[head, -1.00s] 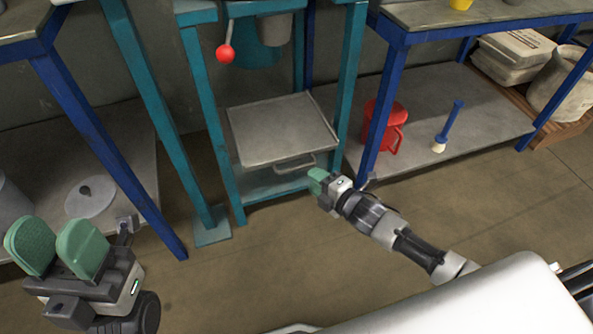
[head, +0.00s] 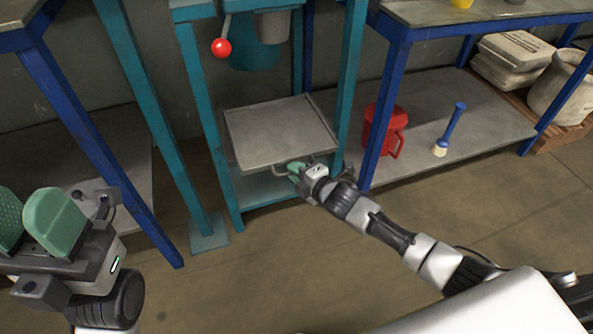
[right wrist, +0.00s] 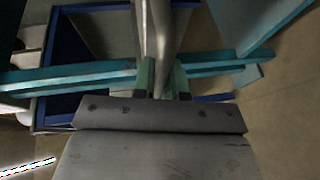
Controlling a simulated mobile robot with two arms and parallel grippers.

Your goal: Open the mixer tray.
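The mixer tray (head: 277,133) is a flat grey tray in the teal mixer frame, with a bar handle (head: 279,171) on its front edge. My right gripper (head: 294,169) is at the right part of this handle. In the right wrist view, its green fingers (right wrist: 163,82) stand a small gap apart, with a pale grey bar between them. Whether they press on the bar cannot be made out. My left gripper (head: 28,225) is at the lower left of the head view, open and empty, away from the tray.
The teal frame's posts (head: 348,90) stand on both sides of the tray. A red-knobbed lever (head: 221,47) hangs above it. A red jug (head: 384,128) and a brush (head: 450,130) stand on the low shelf at right. The floor in front is clear.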

